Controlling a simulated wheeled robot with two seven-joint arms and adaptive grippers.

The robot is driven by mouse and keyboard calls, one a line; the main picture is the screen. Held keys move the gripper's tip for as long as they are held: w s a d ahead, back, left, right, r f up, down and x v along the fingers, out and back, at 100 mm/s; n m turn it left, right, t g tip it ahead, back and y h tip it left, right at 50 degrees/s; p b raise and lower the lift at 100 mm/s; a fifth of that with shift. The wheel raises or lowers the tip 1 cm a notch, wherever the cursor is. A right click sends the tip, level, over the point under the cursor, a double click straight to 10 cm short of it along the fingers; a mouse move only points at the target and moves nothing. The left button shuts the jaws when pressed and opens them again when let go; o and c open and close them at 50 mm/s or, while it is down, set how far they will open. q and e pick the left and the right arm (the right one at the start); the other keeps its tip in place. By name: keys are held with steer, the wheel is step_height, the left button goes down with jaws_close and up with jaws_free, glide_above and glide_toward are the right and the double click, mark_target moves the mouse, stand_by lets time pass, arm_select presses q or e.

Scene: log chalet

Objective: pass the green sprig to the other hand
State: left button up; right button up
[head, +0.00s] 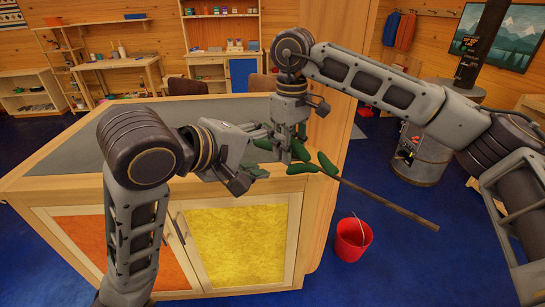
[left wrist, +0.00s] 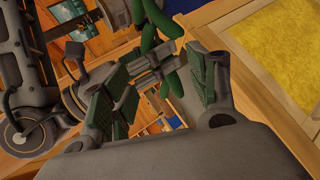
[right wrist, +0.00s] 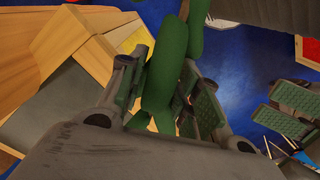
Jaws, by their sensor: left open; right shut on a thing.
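The green sprig (head: 328,164) has fat green leaves and a long brown stem that slants down to the right in the head view. My right gripper (head: 291,152) points down and is shut on its leafy part. In the right wrist view the sprig (right wrist: 168,75) runs between the right fingers. My left gripper (head: 256,158) is open just left of the right one, its fingers close to the leftmost leaves. In the left wrist view the sprig (left wrist: 170,75) shows beyond and between the open left fingers, near the right fingers. I cannot tell whether the left fingers touch it.
A wooden cabinet (head: 290,208) with orange and yellow doors and a grey top lies below the grippers. A red bucket (head: 352,240) stands on the blue floor to the right. A grey stove (head: 420,150) stands behind the right arm. Shelves line the back wall.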

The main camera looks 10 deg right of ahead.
mark_target(302, 160)
arm_select(q)
steer(key=shift+s+d+r+g, duration=0.1)
steer(key=shift+s+d+g, duration=0.05)
steer(key=shift+s+d, duration=0.5)
steer(key=shift+s+d+r+g, duration=0.15)
steer(key=shift+s+d, duration=0.25)
steer(key=shift+s, duration=0.4)
steer(key=shift+w+f, duration=0.1)
steer(key=shift+x, duration=5.95)
steer(key=shift+d, duration=0.1)
steer(key=c, duration=1.1)
arm_select(e)
steer(key=o, duration=1)
step_height(302, 160, up, 12)
